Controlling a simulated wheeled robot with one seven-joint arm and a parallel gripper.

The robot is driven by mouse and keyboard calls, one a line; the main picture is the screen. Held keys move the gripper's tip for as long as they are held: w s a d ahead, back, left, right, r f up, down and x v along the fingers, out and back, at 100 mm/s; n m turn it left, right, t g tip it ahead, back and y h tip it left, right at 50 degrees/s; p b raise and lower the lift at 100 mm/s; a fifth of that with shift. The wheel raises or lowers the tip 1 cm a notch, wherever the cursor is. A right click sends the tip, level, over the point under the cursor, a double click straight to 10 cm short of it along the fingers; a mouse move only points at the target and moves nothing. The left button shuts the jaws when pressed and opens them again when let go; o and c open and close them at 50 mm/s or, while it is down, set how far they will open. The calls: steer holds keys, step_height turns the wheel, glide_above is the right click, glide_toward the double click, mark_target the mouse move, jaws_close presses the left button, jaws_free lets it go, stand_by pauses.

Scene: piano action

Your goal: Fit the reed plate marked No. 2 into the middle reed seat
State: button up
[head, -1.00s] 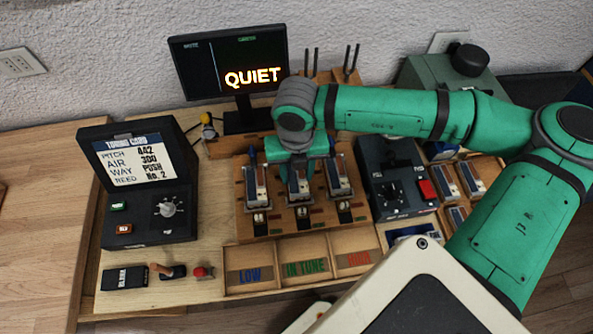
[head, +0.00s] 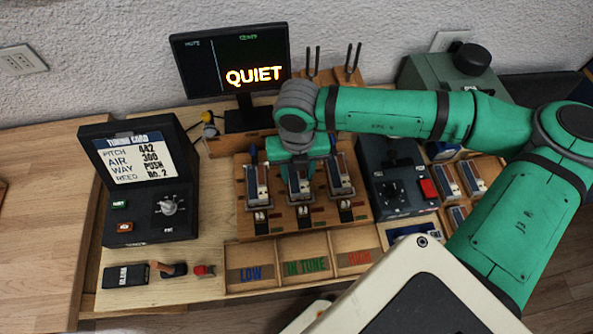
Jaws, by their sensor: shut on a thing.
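My gripper (head: 300,172) points down over the middle reed seat (head: 303,211) of the wooden block. It is shut on a reed plate (head: 301,188), whose lower part shows below the fingers, in line with the middle seat. The wrist hides the plate's upper end, and I cannot tell whether it is fully seated. Its number is too small to read. Similar plates stand in the left seat (head: 257,187) and right seat (head: 341,174). The tuning card (head: 134,163) reads pitch 442, air 300, way push, reed No. 2.
The monitor (head: 231,75) shows QUIET. A dark control box with a red button (head: 427,188) stands right of the block. Spare plates (head: 446,182) lie further right. Trays marked LOW (head: 250,262) and IN TUNE (head: 305,270) are in front. Tuning forks (head: 311,62) stand behind.

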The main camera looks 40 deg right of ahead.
steer(key=o, duration=1.2)
steer(key=shift+s, duration=0.15)
step_height(320, 180, up, 11)
steer(key=shift+f, duration=0.1)
steer(key=shift+d, duration=0.1)
stand_by(0.4)
